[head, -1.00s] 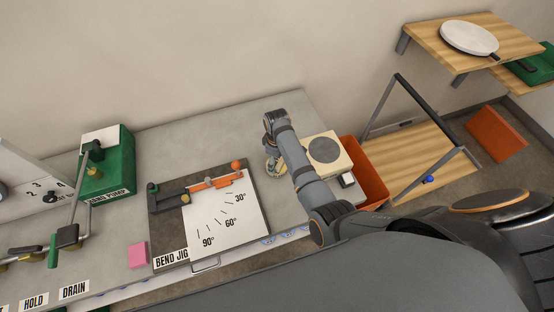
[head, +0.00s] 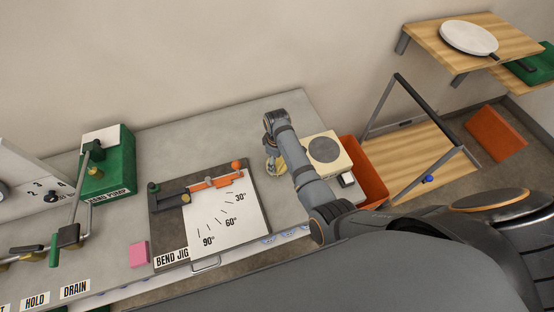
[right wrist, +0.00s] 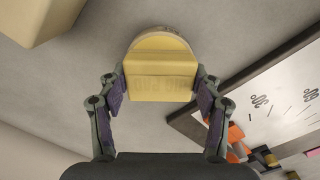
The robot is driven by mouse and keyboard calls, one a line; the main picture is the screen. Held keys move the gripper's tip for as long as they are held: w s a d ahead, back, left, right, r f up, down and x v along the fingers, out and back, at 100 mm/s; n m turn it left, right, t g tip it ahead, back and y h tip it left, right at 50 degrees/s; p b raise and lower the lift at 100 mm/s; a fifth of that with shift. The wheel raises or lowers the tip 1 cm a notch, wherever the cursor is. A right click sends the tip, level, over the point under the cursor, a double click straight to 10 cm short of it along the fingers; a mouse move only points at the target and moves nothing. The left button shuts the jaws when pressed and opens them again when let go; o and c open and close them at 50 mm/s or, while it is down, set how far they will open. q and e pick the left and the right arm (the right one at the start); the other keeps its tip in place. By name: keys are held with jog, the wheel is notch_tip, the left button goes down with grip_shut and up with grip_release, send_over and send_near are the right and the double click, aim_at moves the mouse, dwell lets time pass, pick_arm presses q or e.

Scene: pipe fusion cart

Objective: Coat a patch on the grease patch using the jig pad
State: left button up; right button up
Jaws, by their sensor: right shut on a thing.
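The jig pad (right wrist: 160,75) is a yellow block with faint lettering on its face. My right gripper (right wrist: 160,90) is shut on it, one finger against each side; both also show in the head view, the gripper (head: 272,152) largely covering the pad (head: 274,165). A round cream rim (right wrist: 163,36) shows just behind the pad; I cannot tell whether they touch. A cream block with a dark grey disc (head: 324,150), which looks like the grease patch, stands right of the gripper, partly behind my arm. My left gripper is out of view.
The bend jig board (head: 258,222) lies left of the gripper, with a pink block (head: 139,254) beside it. An orange bin (head: 367,176) stands past the cream block. A small white-topped block (head: 346,180) sits near the bench edge. The bench behind the jig is clear.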

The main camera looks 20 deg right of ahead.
aim_at(277, 160)
jog(key=shift+r, duration=3.5)
notch_tip(277, 160, down, 7)
jog(key=shift+s+f, duration=0.15)
jog(key=shift+s, duration=0.05)
